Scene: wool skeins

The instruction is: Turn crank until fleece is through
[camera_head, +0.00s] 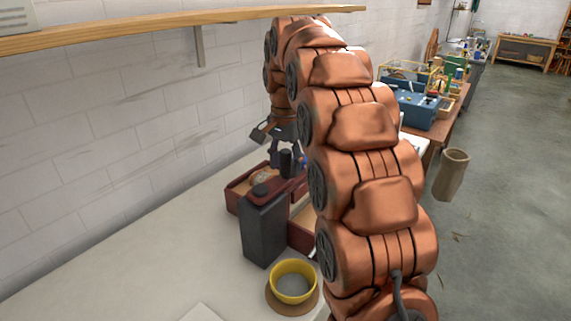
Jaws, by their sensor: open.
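A dark red machine (243,207) stands on the pale bench against the wall, with a dark grey box-shaped part (263,232) at its near end. A dark upright knob (286,163) on its top looks like the crank handle. A pale tuft that may be fleece (266,173) shows inside the red-walled part. My gripper (287,157) points down at the knob from above, its fingers open and seemingly on either side of it; I cannot tell whether they touch it. My arm hides the machine's right side.
A yellow bowl (293,287) sits on a round brown mat (270,298) near the bench front. A wooden shelf (150,27) runs above the bench. A tan bin (451,175) is at right by the grey floor. A blue box (421,110) stands on a farther table.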

